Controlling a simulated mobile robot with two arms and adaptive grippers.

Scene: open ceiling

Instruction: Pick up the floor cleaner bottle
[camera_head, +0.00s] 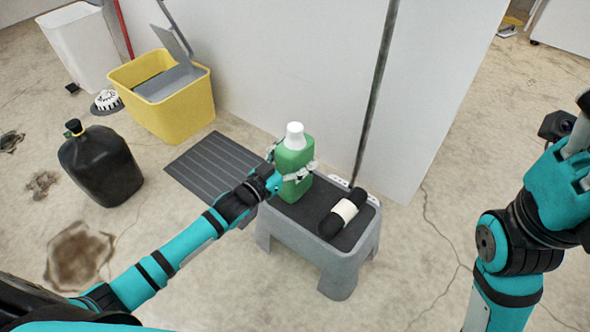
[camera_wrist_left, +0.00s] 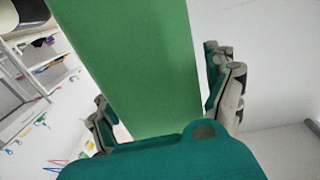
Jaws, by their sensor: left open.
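The floor cleaner bottle (camera_head: 293,158) is green with a white cap and stands upright on the grey step stool (camera_head: 333,262). My left gripper (camera_head: 291,172) is at the bottle, with a finger on each side of its body. In the left wrist view the green bottle (camera_wrist_left: 140,65) fills the space between the open fingers (camera_wrist_left: 165,105). A gap shows beside the right finger there; whether the left finger touches is unclear. My right arm (camera_head: 510,250) is raised at the right, and its fingertips are not clearly seen.
A black roll with a white band (camera_head: 338,214) lies on the stool, right of the bottle. A thin dark pole (camera_head: 378,80) rises behind it.

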